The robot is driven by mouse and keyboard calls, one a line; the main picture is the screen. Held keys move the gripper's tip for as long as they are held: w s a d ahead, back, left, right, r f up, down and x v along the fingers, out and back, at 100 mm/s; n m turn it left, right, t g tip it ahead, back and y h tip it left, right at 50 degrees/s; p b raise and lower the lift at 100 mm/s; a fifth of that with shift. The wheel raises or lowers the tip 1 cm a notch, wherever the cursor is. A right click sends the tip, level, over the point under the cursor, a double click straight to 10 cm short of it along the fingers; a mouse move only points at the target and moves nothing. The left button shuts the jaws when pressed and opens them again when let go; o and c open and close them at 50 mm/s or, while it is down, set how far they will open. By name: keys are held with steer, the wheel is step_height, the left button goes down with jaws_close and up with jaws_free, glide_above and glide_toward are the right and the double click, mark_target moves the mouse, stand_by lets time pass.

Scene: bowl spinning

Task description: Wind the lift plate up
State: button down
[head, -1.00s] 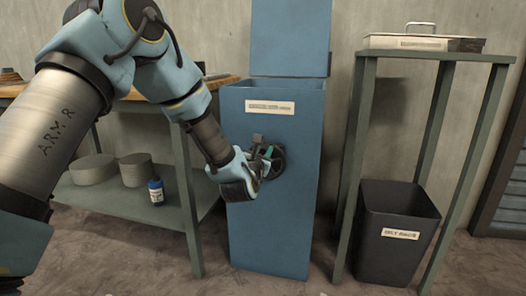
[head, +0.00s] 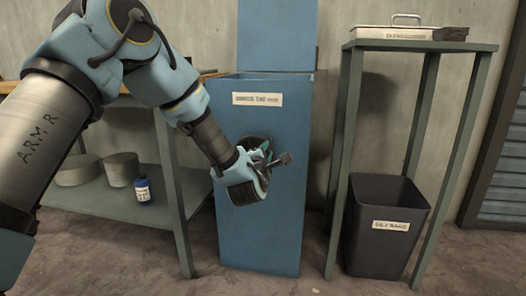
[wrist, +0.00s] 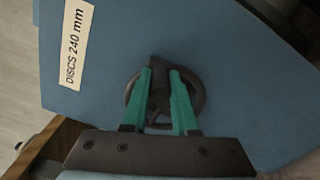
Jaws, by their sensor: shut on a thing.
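The tall blue bin (head: 262,225) stands ahead with its lid (head: 277,35) raised. A dark round crank wheel (wrist: 200,98) is on its front face, below a white label that reads "DISCS 240 mm" (wrist: 80,45) in the wrist view. My gripper (head: 268,154) is at the wheel; its green fingers (wrist: 160,80) are shut on the dark middle piece of the crank. A short dark handle (head: 287,158) sticks out to the right of my gripper in the head view. The lift plate does not show; the bin's inside is hidden.
A green workbench (head: 110,205) stands left, with grey round stacks and a blue bottle (head: 143,190) on its shelf. A tall green stand (head: 345,120) on the right carries a flat handled case (head: 405,33). A black waste bin (head: 385,240) sits under it.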

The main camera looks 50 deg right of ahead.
step_height(320, 180, down, 9)
steer(key=w+a+m+b, duration=0.1)
steer(key=w+m+b, duration=0.15)
steer(key=m, duration=1.75)
steer(key=w+a+r+m+p, duration=0.2)
steer(key=w+m, duration=0.1)
steer(key=m, duration=0.7)
steer(key=w+a+r+m+p, duration=0.2)
steer(key=w+m+p, duration=0.1)
steer(key=m, duration=0.7)
steer(key=shift+w+a+r+p, duration=0.15)
steer(key=shift+a+r+p, duration=0.1)
steer(key=shift+a+p, duration=0.1)
